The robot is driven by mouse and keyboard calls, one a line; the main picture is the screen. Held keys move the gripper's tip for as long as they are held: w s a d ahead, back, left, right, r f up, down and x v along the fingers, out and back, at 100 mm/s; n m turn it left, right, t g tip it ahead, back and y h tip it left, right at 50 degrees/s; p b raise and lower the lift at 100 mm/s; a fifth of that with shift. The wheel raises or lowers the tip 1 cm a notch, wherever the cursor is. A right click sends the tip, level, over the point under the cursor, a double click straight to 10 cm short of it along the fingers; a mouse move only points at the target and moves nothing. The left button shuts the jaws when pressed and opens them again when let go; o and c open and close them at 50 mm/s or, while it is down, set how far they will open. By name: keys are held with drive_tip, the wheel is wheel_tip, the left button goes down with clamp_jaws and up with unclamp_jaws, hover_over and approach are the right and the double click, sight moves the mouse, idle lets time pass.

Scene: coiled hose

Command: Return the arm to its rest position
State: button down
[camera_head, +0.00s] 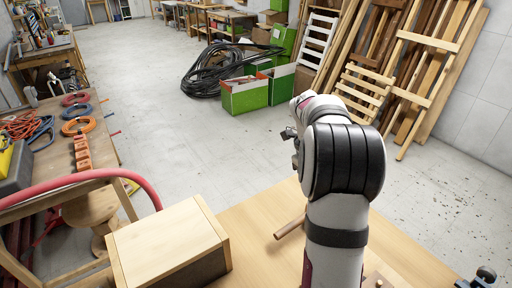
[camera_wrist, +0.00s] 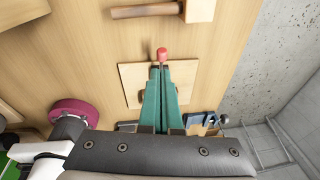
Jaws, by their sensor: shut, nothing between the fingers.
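My arm (camera_head: 341,160) stands upright over the right side of the light wooden table (camera_head: 260,215) in the head view, bent at a dark ribbed joint. In the wrist view, my gripper (camera_wrist: 160,67) has two green fingers, shut with nothing held. The fingertips lie in front of a wooden board (camera_wrist: 130,76) in this view; I cannot tell how high they are above it. A small red-tipped piece (camera_wrist: 162,54) shows just past the fingertips. The fingers hide part of the board. In the head view the fingertips cannot be made out.
A wooden mallet (camera_wrist: 150,11) lies on the table beyond the board, and a blue clamp (camera_wrist: 199,118) is near the table edge. A wooden box (camera_head: 168,245) and pink hose (camera_head: 95,174) are at left. Black coiled hose (camera_head: 203,72) and green bins (camera_head: 244,95) are on the floor.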

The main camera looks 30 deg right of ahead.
drive_tip(key=s+a+r+n+t+y, duration=0.1)
drive_tip(key=s+a+r+n, duration=0.15)
drive_tip(key=a+n, duration=0.7)
drive_tip(key=s+a+r+n, duration=0.25)
drive_tip(key=a+n, duration=0.45)
drive_tip(key=a, duration=0.6)
drive_tip(key=s+a+f+n+y, duration=0.2)
drive_tip(key=s+a+f+n, duration=0.1)
drive_tip(key=s+a+n, duration=0.8)
drive_tip(key=s+n, duration=0.1)
drive_tip(key=n, duration=0.3)
drive_tip(key=shift+s+a+t, duration=0.25)
drive_tip(key=shift+a+t, duration=0.05)
